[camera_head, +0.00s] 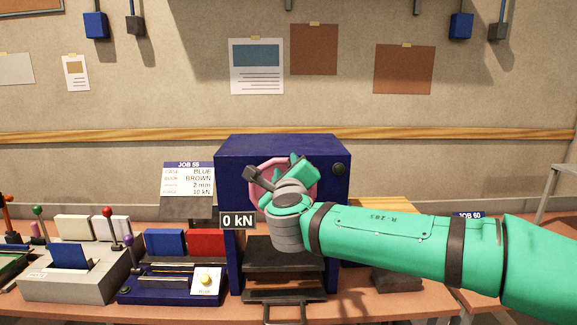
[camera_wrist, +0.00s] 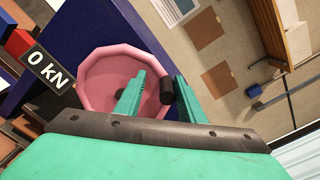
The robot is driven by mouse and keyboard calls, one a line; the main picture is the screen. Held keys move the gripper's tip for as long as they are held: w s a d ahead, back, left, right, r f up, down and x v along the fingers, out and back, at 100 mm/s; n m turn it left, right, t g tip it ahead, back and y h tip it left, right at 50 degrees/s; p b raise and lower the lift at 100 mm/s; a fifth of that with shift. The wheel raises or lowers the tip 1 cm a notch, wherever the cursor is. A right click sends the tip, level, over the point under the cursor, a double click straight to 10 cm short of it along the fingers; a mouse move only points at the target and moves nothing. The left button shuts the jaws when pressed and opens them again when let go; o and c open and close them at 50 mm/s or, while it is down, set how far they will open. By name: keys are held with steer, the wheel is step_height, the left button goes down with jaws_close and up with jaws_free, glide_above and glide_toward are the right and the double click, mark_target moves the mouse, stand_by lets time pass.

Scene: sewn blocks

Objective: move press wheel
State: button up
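The press (camera_head: 275,147) is a dark blue box on the bench with a pink wheel (camera_head: 258,168) on its front. My wrist and gripper hide much of the wheel in the head view. The wheel's pink dished face (camera_wrist: 105,75) shows more fully in the wrist view. My gripper (camera_wrist: 160,80) is in front of the wheel with its two green fingers apart. A short black cylinder (camera_wrist: 167,92) shows between the fingers, closer to the right one; I cannot tell if they touch it. The force display (camera_head: 238,220) reads 0 kN, left of the wheel.
A job card (camera_head: 188,179) stands left of the press. Blue and red blocks (camera_head: 206,243) sit in a holder at the press's left. A grey box with levers (camera_head: 75,280) is further left.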

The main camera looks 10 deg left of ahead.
steer(key=shift+d+r, duration=0.1)
steer(key=shift+r, duration=0.05)
steer(key=shift+s+d, duration=0.1)
steer(key=shift+s, duration=0.2)
steer(key=v, duration=1)
